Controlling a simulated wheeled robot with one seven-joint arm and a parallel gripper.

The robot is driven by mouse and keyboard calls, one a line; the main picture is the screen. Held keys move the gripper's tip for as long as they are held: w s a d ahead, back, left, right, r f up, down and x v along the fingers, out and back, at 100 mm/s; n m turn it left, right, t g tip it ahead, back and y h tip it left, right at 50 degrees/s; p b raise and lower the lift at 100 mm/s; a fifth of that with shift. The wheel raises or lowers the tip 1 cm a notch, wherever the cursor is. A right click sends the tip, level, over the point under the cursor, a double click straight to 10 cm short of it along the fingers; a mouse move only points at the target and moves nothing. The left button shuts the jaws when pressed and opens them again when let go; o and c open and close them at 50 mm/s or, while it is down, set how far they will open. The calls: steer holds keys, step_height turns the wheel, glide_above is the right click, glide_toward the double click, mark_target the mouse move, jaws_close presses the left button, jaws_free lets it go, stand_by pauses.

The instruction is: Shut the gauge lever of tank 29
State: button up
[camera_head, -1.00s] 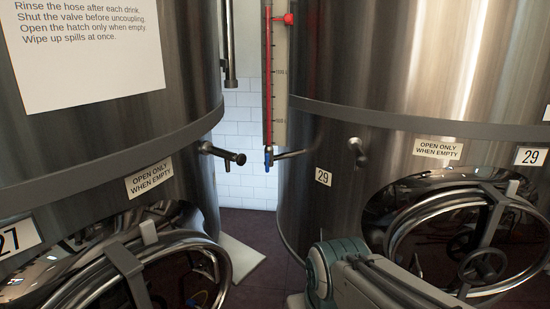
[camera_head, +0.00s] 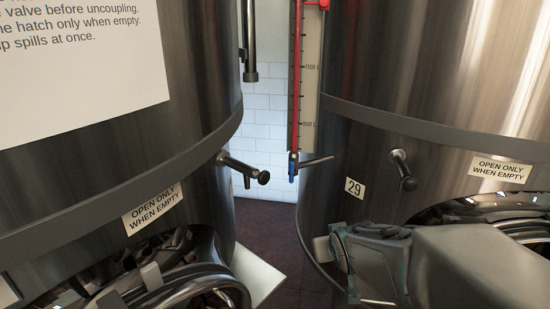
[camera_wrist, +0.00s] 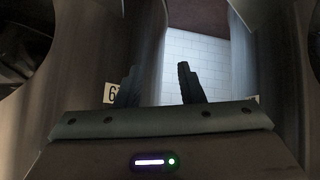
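The sight gauge (camera_head: 303,90) of tank 29 is a tall scale with a red column, standing at the left edge of tank 29 (camera_head: 430,60). At its lower end a small blue lever (camera_head: 291,170) hangs straight down beside a short metal pipe (camera_head: 317,160) to the tank. A "29" label (camera_head: 354,187) is on the tank, right of the lever. In the wrist view my gripper (camera_wrist: 157,68) has its two dark fingers apart with nothing between them. In the head view my arm is low at the right, below the lever; its fingers do not show. The lever is not visible in the wrist view.
Another tank (camera_head: 130,120) stands at the left with a tap (camera_head: 243,170) jutting toward the gap. Tank 29 has its own tap (camera_head: 402,170). Round hatches are low on both tanks. The narrow gap shows white wall tiles (camera_head: 270,130) and dark floor.

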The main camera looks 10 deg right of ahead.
steer(key=w+r+n+t+y+p, duration=0.1)
steer(key=w+r+t+p, duration=0.1)
steer(key=w+r+t, duration=0.3)
steer(key=n+t+y+p, duration=0.2)
steer(key=t+y, duration=0.1)
steer(key=y, duration=0.3)
glide_toward(293, 167)
steer(key=p+x, duration=0.4)
steer(key=x, duration=0.5)
steer(key=shift+w, duration=0.1)
jaws_close()
